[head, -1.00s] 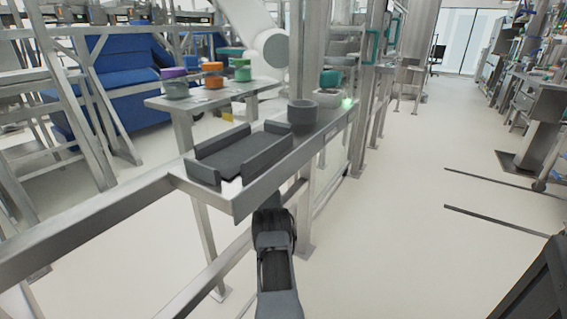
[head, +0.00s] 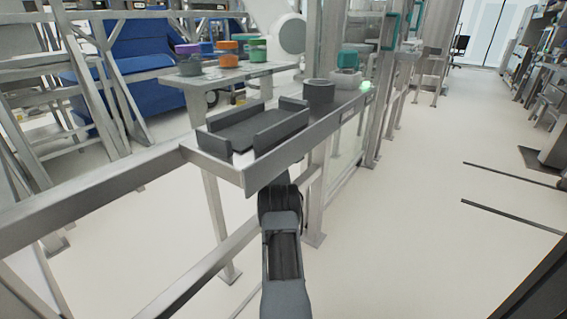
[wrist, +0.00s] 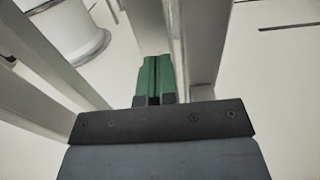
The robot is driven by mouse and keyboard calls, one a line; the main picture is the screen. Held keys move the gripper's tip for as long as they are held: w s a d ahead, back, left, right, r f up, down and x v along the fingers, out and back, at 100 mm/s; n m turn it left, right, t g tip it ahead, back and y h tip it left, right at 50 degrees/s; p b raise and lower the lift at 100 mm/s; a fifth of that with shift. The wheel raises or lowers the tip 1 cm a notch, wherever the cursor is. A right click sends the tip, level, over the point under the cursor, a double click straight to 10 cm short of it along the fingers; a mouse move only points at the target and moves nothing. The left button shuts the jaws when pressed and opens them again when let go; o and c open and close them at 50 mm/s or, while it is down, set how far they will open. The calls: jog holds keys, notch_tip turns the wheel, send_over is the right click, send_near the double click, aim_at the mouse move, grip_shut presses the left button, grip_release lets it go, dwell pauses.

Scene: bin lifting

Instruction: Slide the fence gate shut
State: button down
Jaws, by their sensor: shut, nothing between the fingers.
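The fence runs away to the right of the metal shelf, with metal posts and clear panels. A green handle (head: 391,32) on it probably marks the gate; a second green handle stands just behind it. I cannot tell from here how far the gate stands open. In the wrist view my gripper (wrist: 153,75) shows two green fingers pressed together with nothing between them. They are beside a pale metal post (wrist: 203,45), and I cannot tell whether they touch it. In the head view my arm reaches toward the shelf's near edge, and the fingers are hidden. The handles are well beyond my arm.
The metal shelf (head: 222,167) holds a dark tray (head: 281,131), a grey round container (head: 319,91) and a pale box with a green top. A metal rail (head: 90,207) runs to the left. Open floor (head: 420,240) lies to the right.

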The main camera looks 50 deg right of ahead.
jog(key=a+p, duration=0.3)
jog(key=a, duration=0.8)
jog(key=shift+s+f, duration=0.15)
jog(key=shift+s, duration=0.15)
